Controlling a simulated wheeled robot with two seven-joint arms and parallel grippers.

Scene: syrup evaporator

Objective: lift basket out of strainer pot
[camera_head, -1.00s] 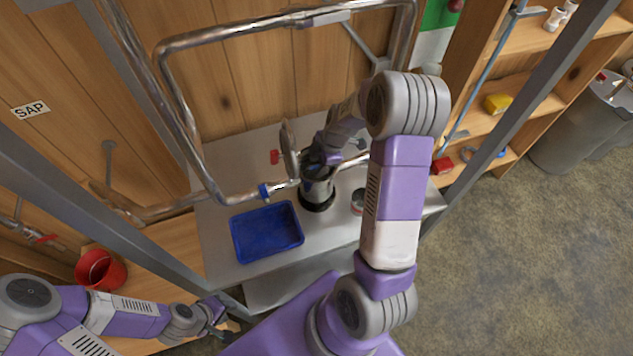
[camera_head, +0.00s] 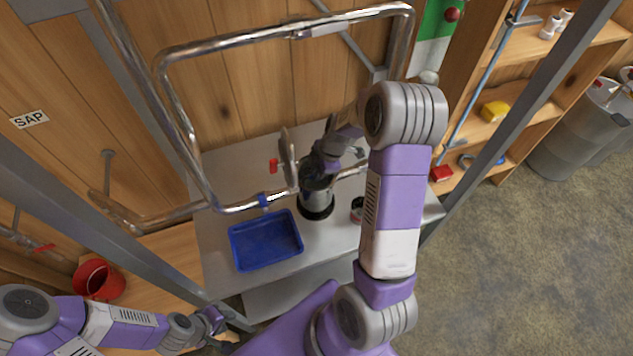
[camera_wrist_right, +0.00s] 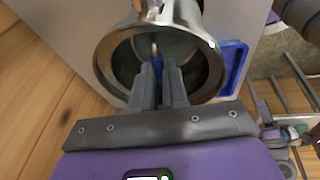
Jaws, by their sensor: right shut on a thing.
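A small blue and tan piece, seemingly the basket's handle (camera_wrist_right: 157,62), shows between the fingertips. The rest of the basket is dark and mostly hidden by my wrist, so how high it sits in the pot is unclear. My left gripper (camera_head: 221,323) is low at the left, away from the pot; its fingers are too small to read.
A blue tray (camera_head: 266,240) lies left of the pot. A bent metal pipe with a red-handled valve (camera_head: 273,166) runs close beside it. A small dark jar (camera_head: 357,210) is at right. A red bucket (camera_head: 99,280) is at lower left. Shelves (camera_head: 520,75) stand at right.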

